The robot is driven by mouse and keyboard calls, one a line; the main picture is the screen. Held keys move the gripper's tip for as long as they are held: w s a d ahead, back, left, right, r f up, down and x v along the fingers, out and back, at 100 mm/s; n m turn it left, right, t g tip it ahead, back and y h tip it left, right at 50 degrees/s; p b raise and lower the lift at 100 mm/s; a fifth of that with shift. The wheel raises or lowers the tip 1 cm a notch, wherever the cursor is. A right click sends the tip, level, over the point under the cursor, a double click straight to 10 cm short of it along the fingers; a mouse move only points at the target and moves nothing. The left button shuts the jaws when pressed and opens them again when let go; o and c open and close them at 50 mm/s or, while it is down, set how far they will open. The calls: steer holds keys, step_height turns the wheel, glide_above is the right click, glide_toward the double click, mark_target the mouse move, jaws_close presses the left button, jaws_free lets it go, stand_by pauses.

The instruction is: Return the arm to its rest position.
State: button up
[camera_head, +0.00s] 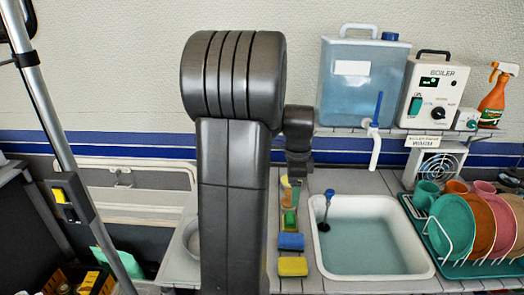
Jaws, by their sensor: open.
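My arm (232,180) stands upright in the middle of the view, its thick dark grey upper link and rounded ribbed joint (235,75) in front of the counter. A smaller dark part of my arm (298,140) shows just right of the big joint, over the back of the counter. My gripper's fingers cannot be made out; they are probably hidden behind the arm. No object is seen held.
A sink (368,235) with water lies right of my arm, with blue (291,242) and yellow (293,266) sponges beside it. A dish rack (470,240) stands further right. A shelf above holds a water tank (360,85), boiler (432,90) and orange spray bottle (495,97). A metal pole (50,120) rises at left.

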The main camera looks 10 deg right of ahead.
mark_target(292, 214)
step_height(292, 214, down, 11)
steer(key=shift+f, duration=0.1)
steer(key=shift+r, duration=1.7)
steer(key=shift+f, duration=0.15)
